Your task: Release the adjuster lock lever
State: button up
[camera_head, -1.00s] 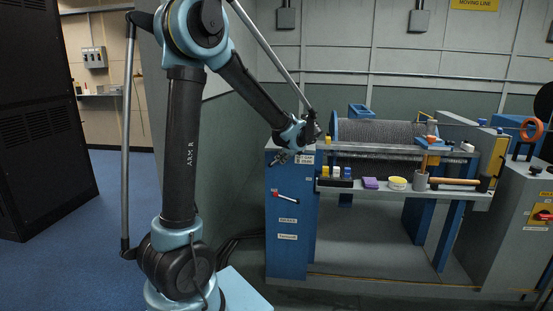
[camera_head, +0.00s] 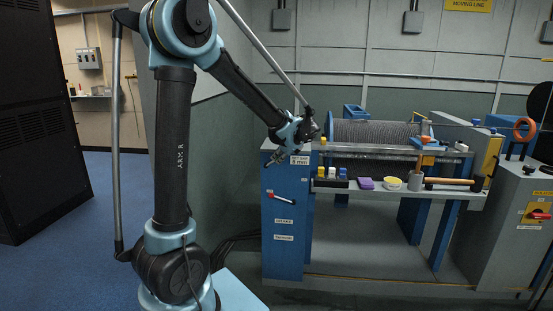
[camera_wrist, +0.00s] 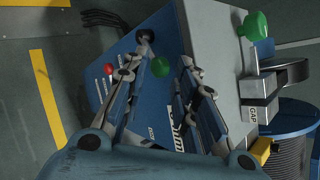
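A lever with a red knob and pale handle (camera_head: 281,196) lies slanted on the blue front panel of the console (camera_head: 282,255) in the head view; labels below it are too small to read. A red knob (camera_wrist: 109,69) shows in the wrist view, left of the fingers. I cannot tell for certain which control is the adjuster lock lever. The fingers partly hide the panel.
A second green knob (camera_wrist: 252,27) stands on the grey surface at right in the wrist view. A cable drum (camera_head: 375,133) is behind.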

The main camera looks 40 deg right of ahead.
jog(key=v, duration=1)
jog(key=shift+w, duration=0.1)
jog(key=w+a+f+n+g+y, duration=0.1)
jog(key=w+a+n, duration=0.2)
jog(key=w+a, duration=0.3)
jog(key=w+a+n+y, duration=0.25)
jog(key=w+a, duration=0.25)
jog(key=a, duration=0.4)
jog(key=w+a+f+n+g, duration=0.1)
jog(key=a+f+n+g, duration=0.15)
jog(key=a+n, duration=0.65)
jog(key=w+a+f+n+g, duration=0.1)
jog(key=a+f+n, duration=0.15)
jog(key=a, duration=1.35)
jog(key=s+a+f+n+g, duration=0.2)
jog(key=s+a+f+n, duration=0.9)
jog(key=a, duration=0.5)
jog(key=shift+s+f+n+g+h, duration=0.35)
jog(key=shift+s+n, duration=0.65)
jog(key=shift+n, duration=0.7)
jog(key=shift+r, duration=0.1)
